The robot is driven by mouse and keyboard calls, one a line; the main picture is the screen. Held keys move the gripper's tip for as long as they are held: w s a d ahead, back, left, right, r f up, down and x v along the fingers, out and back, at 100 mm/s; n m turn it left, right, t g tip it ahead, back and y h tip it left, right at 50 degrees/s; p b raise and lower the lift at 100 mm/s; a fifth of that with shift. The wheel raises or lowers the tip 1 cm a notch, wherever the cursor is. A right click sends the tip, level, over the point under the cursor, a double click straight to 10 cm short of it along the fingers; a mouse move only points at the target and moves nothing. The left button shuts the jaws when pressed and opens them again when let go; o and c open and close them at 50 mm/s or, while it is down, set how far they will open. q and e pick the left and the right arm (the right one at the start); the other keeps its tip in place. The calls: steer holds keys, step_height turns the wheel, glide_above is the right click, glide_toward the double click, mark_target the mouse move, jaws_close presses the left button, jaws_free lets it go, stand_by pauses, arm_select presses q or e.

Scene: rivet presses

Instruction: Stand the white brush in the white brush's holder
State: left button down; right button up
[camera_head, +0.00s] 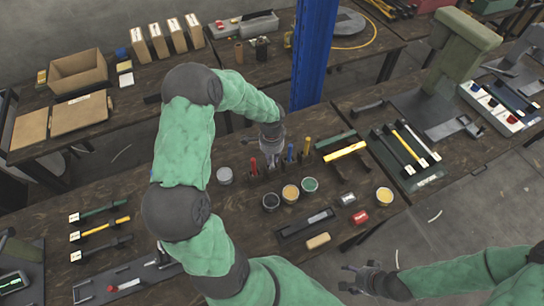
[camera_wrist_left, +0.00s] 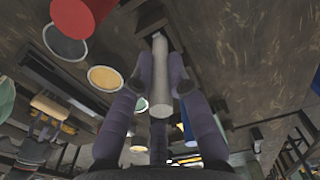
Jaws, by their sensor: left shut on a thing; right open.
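My left gripper (camera_head: 272,152) is over the row of dark brush holders on the bench, between the red brush (camera_head: 253,165) and the blue brush (camera_head: 291,152). In the left wrist view my left gripper (camera_wrist_left: 160,88) is shut on a pale, whitish handle, the white brush (camera_wrist_left: 160,70), which lies along the line between the fingers. The fingers and wrist hide most of the brush in the head view. I cannot tell whether its lower end is inside a holder. The yellow brush (camera_head: 307,146) stands further right. My right gripper (camera_head: 362,279) is open and empty, low at the front, off the bench.
Paint cans stand in front of the holders: dark (camera_head: 271,202), orange (camera_head: 290,193) and green (camera_head: 310,185). A grey can (camera_head: 224,175) is to the left. A blue column (camera_head: 314,55) rises behind.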

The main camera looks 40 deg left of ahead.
arm_select(q)
steer(key=c, duration=1.1)
jaws_free()
steer(key=shift+r, duration=0.1)
step_height(320, 180, up, 12)
steer(key=shift+f, duration=0.1)
